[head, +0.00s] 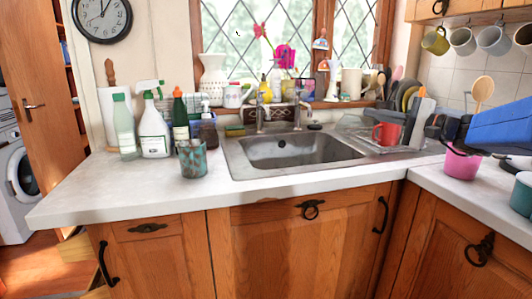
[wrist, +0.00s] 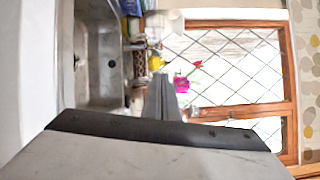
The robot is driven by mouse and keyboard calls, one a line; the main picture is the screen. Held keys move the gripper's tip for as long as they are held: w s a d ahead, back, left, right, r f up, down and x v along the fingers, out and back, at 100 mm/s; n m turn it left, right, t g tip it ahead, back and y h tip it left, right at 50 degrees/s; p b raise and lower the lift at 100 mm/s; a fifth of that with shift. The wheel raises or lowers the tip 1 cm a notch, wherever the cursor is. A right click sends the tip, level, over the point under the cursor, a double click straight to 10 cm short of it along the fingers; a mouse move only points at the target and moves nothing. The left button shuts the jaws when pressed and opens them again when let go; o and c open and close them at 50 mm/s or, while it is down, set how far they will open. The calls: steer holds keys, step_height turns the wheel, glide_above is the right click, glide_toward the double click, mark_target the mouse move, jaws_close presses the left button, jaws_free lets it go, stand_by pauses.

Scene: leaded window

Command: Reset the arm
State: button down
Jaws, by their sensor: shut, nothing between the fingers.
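My gripper shows in the wrist view (wrist: 162,80), its narrow grey fingers together with nothing between them. Behind the fingertips in that picture are the pink flowers (wrist: 182,84) and the leaded window (wrist: 235,65); the view is turned on its side. In the head view my blue arm comes in from the right edge, over the right-hand counter. The fingers cannot be made out clearly there. The arm hides part of the counter and wall behind it.
The sink (head: 300,151) is set in the white counter (head: 100,189). A teal mottled cup (head: 192,159), spray bottle (head: 154,131), red mug (head: 386,133) and pink pot (head: 461,164) stand around it. Mugs (head: 494,40) hang at upper right. The left counter front is clear.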

steer(key=s+a+f+n+g+h, duration=0.2)
steer(key=s+a+f+n+g, duration=0.15)
steer(key=s+a+f, duration=0.45)
steer(key=s+a+f+n+g+h, duration=0.2)
steer(key=s+a+f+g+h, duration=0.15)
steer(key=s+f, duration=0.75)
steer(key=s+d+f+n+h, duration=0.3)
steer(key=s+f, duration=0.3)
steer(key=s, duration=0.3)
steer(key=s+d+f+n+g+h, duration=0.1)
steer(key=s+d+f+n+h, duration=0.2)
steer(key=s+f, duration=0.4)
steer(key=shift+s+d+h, duration=0.65)
steer(key=shift+s+d, duration=0.35)
steer(key=shift+d, duration=0.05)
